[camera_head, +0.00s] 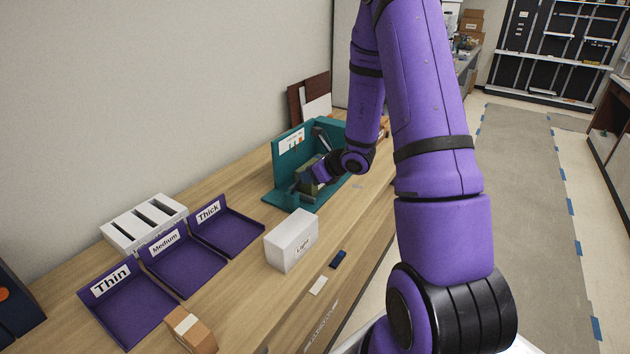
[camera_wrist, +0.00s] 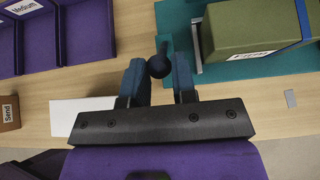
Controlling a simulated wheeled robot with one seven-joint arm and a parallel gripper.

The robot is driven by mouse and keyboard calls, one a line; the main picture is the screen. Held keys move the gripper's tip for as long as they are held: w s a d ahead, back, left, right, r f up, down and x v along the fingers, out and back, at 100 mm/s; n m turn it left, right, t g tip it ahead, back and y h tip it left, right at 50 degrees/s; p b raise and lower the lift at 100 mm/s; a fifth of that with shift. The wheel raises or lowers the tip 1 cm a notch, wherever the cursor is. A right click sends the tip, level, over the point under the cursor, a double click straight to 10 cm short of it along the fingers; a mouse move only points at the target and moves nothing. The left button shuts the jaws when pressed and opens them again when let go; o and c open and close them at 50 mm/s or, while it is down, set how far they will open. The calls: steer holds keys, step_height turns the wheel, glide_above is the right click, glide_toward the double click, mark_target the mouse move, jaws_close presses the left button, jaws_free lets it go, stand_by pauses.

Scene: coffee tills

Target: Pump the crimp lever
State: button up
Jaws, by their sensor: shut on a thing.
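The teal station (camera_head: 285,196) stands against the wall and bears a small label on its back panel. A green block (camera_wrist: 245,28) with a white label and a blue band sits on the station's teal base (camera_wrist: 178,22) in the wrist view. The crimp lever ends in a dark round knob (camera_wrist: 158,66) on a short stem. My gripper (camera_wrist: 159,78) has one blue finger on each side of this knob and is shut on it. In the head view my gripper (camera_head: 308,178) is at the station's front, partly hiding the green block (camera_head: 307,165).
A white "Light" box (camera_head: 290,243) stands in front of the station. Purple trays marked Thin (camera_head: 125,308), Medium (camera_head: 185,265) and Thick (camera_head: 228,232) and a white slotted rack (camera_head: 140,220) lie to the left. A brown box (camera_head: 190,330) is at the near edge.

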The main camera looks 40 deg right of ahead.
steer(key=shift+w+r, duration=0.1)
steer(key=shift+w, duration=0.05)
steer(key=shift+w+a+r, duration=0.25)
steer(key=shift+w, duration=0.35)
steer(key=shift+w+a+r, duration=0.2)
steer(key=shift+w, duration=0.4)
steer(key=shift+w+a+r, duration=0.25)
steer(key=shift+w, duration=0.35)
steer(key=shift+w, duration=0.15)
steer(key=shift+w+a, duration=0.2)
steer(key=shift+w, duration=0.25)
steer(key=o, duration=0.9)
steer(key=shift+c, duration=0.2)
steer(key=v, duration=1.1)
